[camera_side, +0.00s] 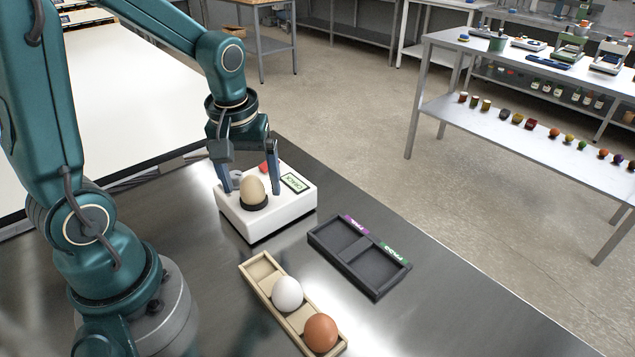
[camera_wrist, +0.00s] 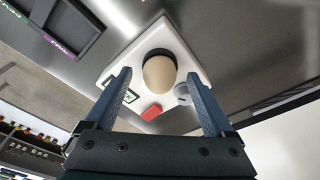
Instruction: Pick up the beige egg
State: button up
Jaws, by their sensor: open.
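The beige egg (camera_side: 253,190) stands upright in a dark ring on top of a white device (camera_side: 272,222) in the side view. It also shows in the wrist view (camera_wrist: 159,74), ahead of and between the fingers. My gripper (camera_side: 251,190) is open, with one blue finger on either side of the egg. In the wrist view, my gripper's fingertips (camera_wrist: 163,75) are apart, and neither visibly touches the egg.
A beige tray (camera_side: 259,268) holds a white egg (camera_side: 287,293) and a brown egg (camera_side: 320,333). A dark tray (camera_side: 376,275) with two empty compartments, labelled purple and green, lies right of the device. A red button (camera_wrist: 151,112) sits on the device near the egg.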

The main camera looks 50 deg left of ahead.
jog(key=c, duration=1.1)
jog(key=shift+o, duration=0.2)
jog(key=shift+r, duration=0.1)
